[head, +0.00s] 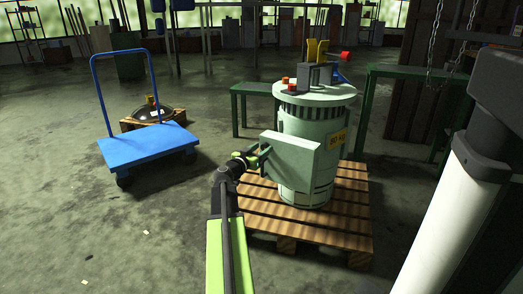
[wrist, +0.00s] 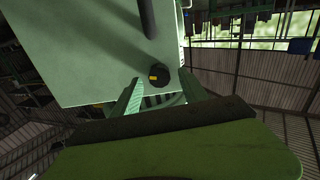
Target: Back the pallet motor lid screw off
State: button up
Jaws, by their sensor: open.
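The pallet motor (head: 305,180) is a pale green upright cylinder marked "80 kg", standing on a wooden pallet. Its lid (head: 290,155) is a flat pale green plate on the side facing my arm; it fills the upper left of the wrist view (wrist: 80,60). The lid screw (wrist: 159,75) is a dark round knob with a yellow mark, near the lid's lower right edge in the wrist view. My gripper (wrist: 160,78) is open, with one finger on each side of the screw; contact cannot be told. In the head view my gripper (head: 258,157) is at the lid's left part, and the screw cannot be made out.
The wooden pallet (head: 325,238) lies under the motor. A blue trolley (head: 150,147) stands at left, before a dark round part (head: 145,112) on another pallet. Green tables (head: 400,72) stand behind. A dark rod (wrist: 148,18) sticks out from the lid.

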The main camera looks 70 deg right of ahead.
jog(key=shift+d, duration=0.1)
jog(key=shift+d, duration=0.1)
grip_shut()
jog(key=shift+n, duration=0.3)
jog(key=n, duration=0.4)
jog(key=shift+n, duration=0.3)
jog(key=n, duration=0.5)
jog(key=shift+w+f, duration=0.1)
jog(key=n, duration=0.5)
jog(key=shift+f+n, duration=0.1)
jog(key=shift+n, duration=0.3)
jog(key=n, duration=0.5)
jog(key=shift+f+n, duration=0.1)
jog(key=shift+n, duration=0.2)
jog(key=shift+b, duration=0.3)
